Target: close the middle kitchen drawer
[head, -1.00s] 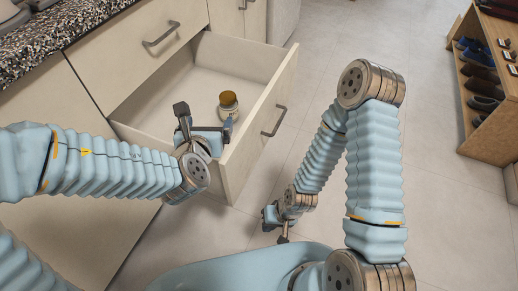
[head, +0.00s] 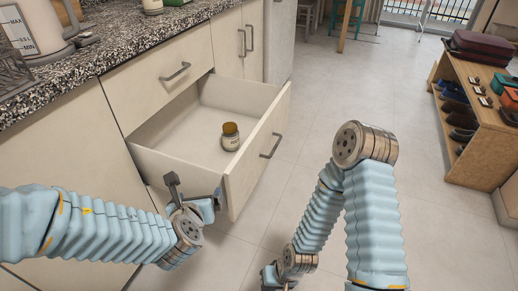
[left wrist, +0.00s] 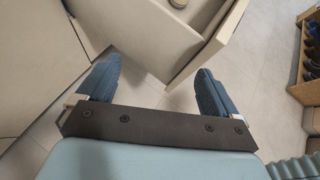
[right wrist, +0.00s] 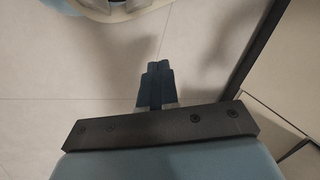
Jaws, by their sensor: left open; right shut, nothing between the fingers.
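The middle drawer (head: 255,171) stands pulled out from the cabinet, its front facing right with a dark bar handle (head: 271,146). A small jar with a brown lid (head: 230,136) stands upright inside it. My left gripper (head: 195,190) is open and empty at the drawer's near front corner. In the left wrist view its fingers (left wrist: 155,85) are spread, with the drawer corner (left wrist: 180,68) beyond and partly between them; contact is unclear. My right gripper (right wrist: 158,80) is shut and empty above the floor, low in the head view and partly cut off there.
A closed drawer (head: 160,74) sits above under the speckled countertop (head: 120,45). A shoe rack (head: 482,130) stands at the far right. The tiled floor (head: 350,80) between is clear. A jar (head: 152,5) and a kettle stand on the counter.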

